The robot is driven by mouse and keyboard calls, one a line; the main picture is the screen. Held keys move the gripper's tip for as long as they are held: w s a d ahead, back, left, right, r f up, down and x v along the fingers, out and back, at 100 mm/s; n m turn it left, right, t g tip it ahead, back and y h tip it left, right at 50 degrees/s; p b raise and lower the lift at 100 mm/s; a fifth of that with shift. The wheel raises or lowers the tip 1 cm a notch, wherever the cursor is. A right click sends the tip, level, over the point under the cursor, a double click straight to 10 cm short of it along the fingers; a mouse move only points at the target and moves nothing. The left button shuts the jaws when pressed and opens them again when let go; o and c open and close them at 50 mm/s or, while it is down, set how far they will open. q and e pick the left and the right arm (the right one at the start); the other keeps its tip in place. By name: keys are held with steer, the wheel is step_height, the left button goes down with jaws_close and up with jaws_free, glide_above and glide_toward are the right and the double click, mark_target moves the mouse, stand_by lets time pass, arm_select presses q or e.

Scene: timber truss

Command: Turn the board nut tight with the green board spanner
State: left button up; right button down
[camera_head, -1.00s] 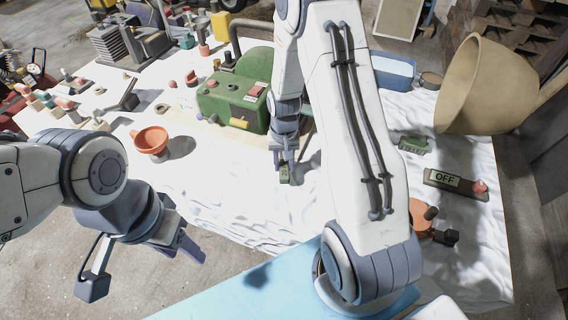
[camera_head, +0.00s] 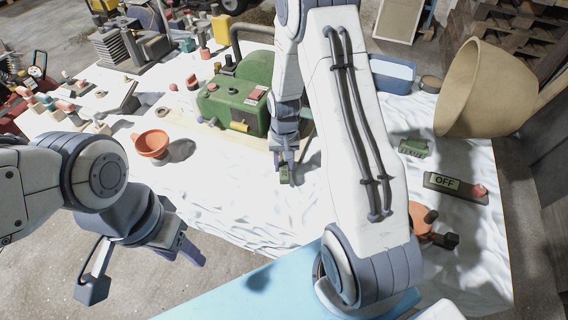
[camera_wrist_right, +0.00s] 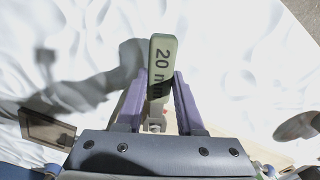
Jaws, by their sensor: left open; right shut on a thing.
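My right gripper (camera_head: 285,165) is shut on a grey-green spanner (camera_wrist_right: 160,62), whose handle is marked "20 mm" in the right wrist view. The handle end sticks out between the two purple fingers (camera_wrist_right: 160,92), over the white sheet. In the head view the held spanner (camera_head: 285,175) shows as a small dark green end, in front of the green machine. Its working end is hidden by the gripper. My left gripper (camera_head: 184,250) is open and empty at the lower left, in front of the table edge. I cannot make out the board nut in either view.
A green machine (camera_head: 235,100) stands behind my right gripper, with an orange funnel-like cup (camera_head: 151,145) left of it. A green block (camera_head: 413,147), an "OFF" switch bar (camera_head: 452,187) and a large tan pot (camera_head: 487,88) are at the right. The front sheet is clear.

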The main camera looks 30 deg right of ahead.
steer(key=shift+a, duration=0.1)
steer(key=shift+w+a+m, duration=0.6)
steer(key=shift+a+m, duration=0.25)
steer(key=shift+m, duration=0.35)
steer(key=shift+w+a+m, duration=0.75)
steer(key=shift+a+m, duration=0.05)
steer(key=shift+m, duration=0.4)
steer(key=shift+w+a+m, duration=0.4)
steer(key=shift+w+m, duration=0.15)
steer(key=shift+m, duration=0.25)
steer(key=shift+w+a+m+p, duration=0.2)
steer(key=shift+w+m+p, duration=0.1)
steer(key=shift+m, duration=0.1)
